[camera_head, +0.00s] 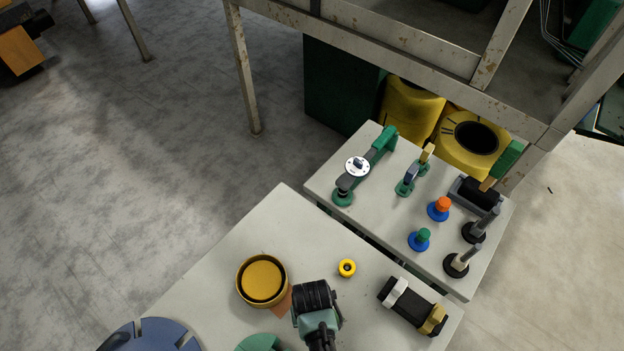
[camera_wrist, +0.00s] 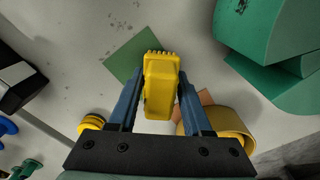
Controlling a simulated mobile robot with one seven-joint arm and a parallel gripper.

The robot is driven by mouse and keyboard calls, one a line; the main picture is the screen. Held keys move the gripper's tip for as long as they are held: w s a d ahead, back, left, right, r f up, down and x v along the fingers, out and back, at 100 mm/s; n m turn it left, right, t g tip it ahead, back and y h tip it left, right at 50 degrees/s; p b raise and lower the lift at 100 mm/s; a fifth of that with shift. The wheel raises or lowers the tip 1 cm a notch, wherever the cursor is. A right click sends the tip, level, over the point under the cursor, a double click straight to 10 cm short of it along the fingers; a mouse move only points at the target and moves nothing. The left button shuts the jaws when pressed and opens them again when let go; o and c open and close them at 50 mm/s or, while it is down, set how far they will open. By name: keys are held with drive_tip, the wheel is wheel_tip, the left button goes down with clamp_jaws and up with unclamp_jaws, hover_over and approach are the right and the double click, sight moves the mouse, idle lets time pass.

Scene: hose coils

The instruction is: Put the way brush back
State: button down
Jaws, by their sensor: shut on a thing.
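In the wrist view, a yellow block-shaped thing with a ridged far edge, which I take as the way brush (camera_wrist: 158,88), sits between the two blue-grey fingers. My gripper (camera_wrist: 160,76) is shut on it. A flat green square (camera_wrist: 122,62) lies on the pale tabletop just beyond and left of the brush, partly covered by it in this view. I cannot tell whether the brush touches the table. In the head view, my gripper (camera_head: 316,298) is seen from above over the near table, and its fingers and the brush are hidden.
The near table (camera_head: 205,290) holds a yellow round pot (camera_head: 241,287) over an orange patch (camera_head: 284,308), a small yellow ring (camera_head: 347,275), a black bar with white and yellow ends (camera_head: 415,306), and green and blue (camera_head: 150,338) pieces. A second table (camera_head: 327,172) with several tools stands beyond.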

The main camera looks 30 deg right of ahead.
drive_tip(key=shift+f+b, duration=0.3)
drive_tip(key=shift+f, duration=0.15)
idle(0.4)
drive_tip(key=shift+c, duration=1.3)
unclamp_jaws()
drive_tip(key=shift+r, duration=0.15)
drive_tip(key=shift+r+p, duration=3.95)
drive_tip(key=shift+p, duration=0.15)
wheel_tip(320, 180, up, 13)
drive_tip(key=b, duration=0.2)
